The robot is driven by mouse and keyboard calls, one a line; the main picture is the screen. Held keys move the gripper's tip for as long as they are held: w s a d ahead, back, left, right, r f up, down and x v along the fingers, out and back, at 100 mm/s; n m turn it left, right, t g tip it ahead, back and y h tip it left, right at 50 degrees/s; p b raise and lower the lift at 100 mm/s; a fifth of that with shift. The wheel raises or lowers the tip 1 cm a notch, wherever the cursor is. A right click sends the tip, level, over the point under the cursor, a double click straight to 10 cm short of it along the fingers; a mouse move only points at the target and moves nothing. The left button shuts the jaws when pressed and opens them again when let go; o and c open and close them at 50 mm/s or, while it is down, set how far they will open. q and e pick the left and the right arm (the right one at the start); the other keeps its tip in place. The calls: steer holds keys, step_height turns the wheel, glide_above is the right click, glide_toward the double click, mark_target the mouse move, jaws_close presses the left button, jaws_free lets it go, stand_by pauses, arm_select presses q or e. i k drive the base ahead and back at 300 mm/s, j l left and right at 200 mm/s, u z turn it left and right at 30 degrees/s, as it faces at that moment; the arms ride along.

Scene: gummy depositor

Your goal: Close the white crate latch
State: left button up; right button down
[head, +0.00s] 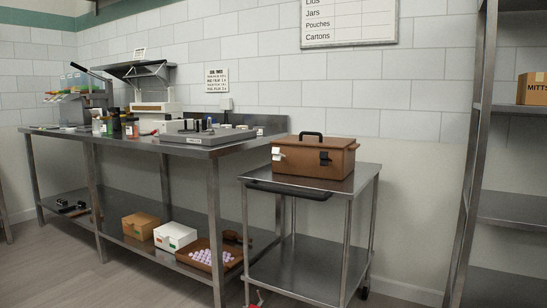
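A brown crate (312,160) with a black top handle (311,135) stands shut-lidded on a small metal cart (350,182). A white latch (278,154) is at the left of the crate's front and appears to stick out from it, as if swung open. A dark latch (323,158) is toward the right of the front; its state is too small to tell. Neither of my grippers is in view.
The cart has a black push handle (288,189) and an empty lower shelf (310,268). A long steel table (150,140) with machines and jars stands at left. A tall shelf rack (505,208) stands at right, with wall and floor between.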

mark_target(277, 156)
steer(key=i+j, duration=1.1)
steer(key=z, duration=1.65)
